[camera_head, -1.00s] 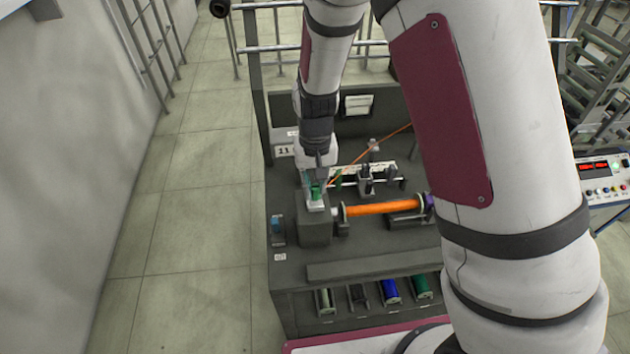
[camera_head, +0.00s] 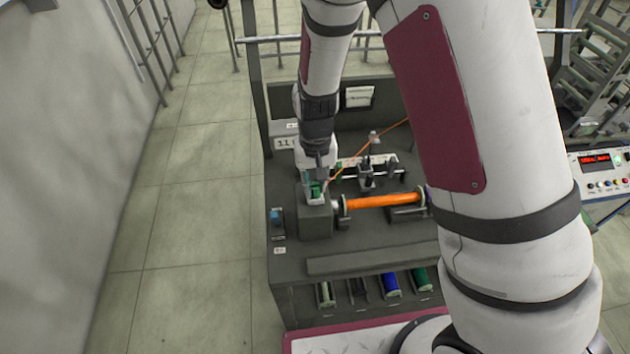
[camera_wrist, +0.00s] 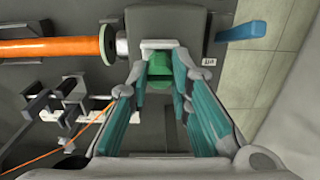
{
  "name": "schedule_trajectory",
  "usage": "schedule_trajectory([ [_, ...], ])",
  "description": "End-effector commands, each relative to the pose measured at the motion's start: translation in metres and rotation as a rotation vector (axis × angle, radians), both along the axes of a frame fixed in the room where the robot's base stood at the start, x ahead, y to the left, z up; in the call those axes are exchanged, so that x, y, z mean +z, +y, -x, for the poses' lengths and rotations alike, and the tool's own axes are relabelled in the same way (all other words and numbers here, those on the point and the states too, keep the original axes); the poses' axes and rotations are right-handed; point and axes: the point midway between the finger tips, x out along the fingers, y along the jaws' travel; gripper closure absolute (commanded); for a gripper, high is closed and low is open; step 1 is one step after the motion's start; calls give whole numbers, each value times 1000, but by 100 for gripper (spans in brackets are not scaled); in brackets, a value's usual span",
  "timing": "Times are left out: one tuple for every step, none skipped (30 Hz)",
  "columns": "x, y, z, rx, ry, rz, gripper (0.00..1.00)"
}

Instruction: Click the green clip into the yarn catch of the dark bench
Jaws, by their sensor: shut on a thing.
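The green clip (camera_wrist: 159,70) is between the fingertips of my gripper (camera_wrist: 160,82) in the wrist view. In the head view the clip (camera_head: 316,188) shows small under my gripper (camera_head: 314,180), at the top of the grey block on the dark bench (camera_head: 290,262). A white fitting (camera_wrist: 160,46) sits on that block, right at the clip's far end. My gripper is shut on the clip. The fingers partly cover it, and I cannot tell whether the clip is seated in the white fitting.
An orange bobbin (camera_head: 380,202) lies right of the block, with an orange yarn (camera_head: 360,156) running up behind it. A blue lever (camera_head: 276,220) stands at the bench's left edge. Several coloured spools (camera_head: 390,285) sit in the front rack.

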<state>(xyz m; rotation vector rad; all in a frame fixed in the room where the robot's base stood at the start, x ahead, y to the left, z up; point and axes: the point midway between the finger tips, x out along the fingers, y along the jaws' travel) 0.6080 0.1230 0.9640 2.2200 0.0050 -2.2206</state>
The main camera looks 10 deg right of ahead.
Motion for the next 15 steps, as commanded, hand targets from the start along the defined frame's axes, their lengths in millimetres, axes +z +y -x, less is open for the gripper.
schedule_trajectory([
  [0, 0, 0, 0, 0, 0, 100],
  [0, 0, 0, 0, 0, 0, 100],
  [0, 0, 0, 0, 0, 0, 72],
  [0, 0, 0, 0, 0, 0, 65],
  [0, 0, 0, 0, 0, 0, 58],
  [0, 0, 0, 0, 0, 0, 57],
  [0, 0, 0, 0, 0, 0, 57],
  [0, 0, 0, 0, 0, 0, 57],
  [0, 0, 0, 0, 0, 0, 57],
  [0, 0, 0, 0, 0, 0, 57],
  [0, 0, 0, 0, 0, 0, 57],
  [0, 0, 0, 0, 0, 0, 57],
  [1, 0, 0, 0, 0, 0, 57],
  [1, 0, 0, 0, -1, 0, 57],
  [2, 0, 0, 1, -1, 0, 57],
])
